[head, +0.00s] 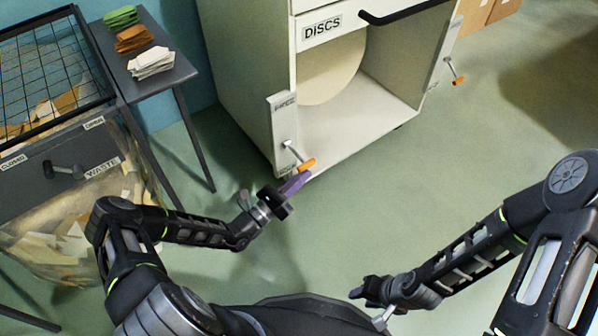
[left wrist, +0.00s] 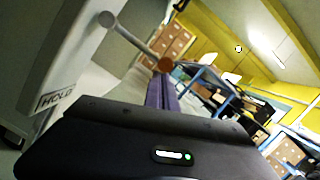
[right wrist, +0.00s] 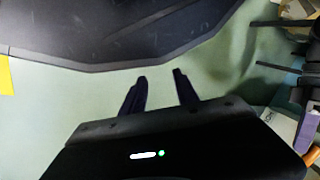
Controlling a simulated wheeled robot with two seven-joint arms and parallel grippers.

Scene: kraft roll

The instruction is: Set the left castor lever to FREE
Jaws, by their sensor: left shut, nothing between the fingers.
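The left castor lever (head: 297,155) is a thin metal rod with an orange knob, on the cabinet's left front post. In the head view it slants from its pivot down to the right. My left gripper (head: 304,176) is shut and empty, its purple fingers just below the knob; I cannot tell whether they touch. In the left wrist view the lever (left wrist: 138,43) runs from its pivot to the knob just beyond the fingertips (left wrist: 161,78). A HOLD label (left wrist: 54,100) is on the post below. My right gripper (right wrist: 160,74) is open and empty over the floor.
The white DISCS cabinet (head: 281,140) has a second orange-knobbed lever (head: 457,79) at its right. A waste bin (head: 70,190) and a small dark table (head: 170,78) with colored stacks stand left. The green floor right of the cabinet is clear.

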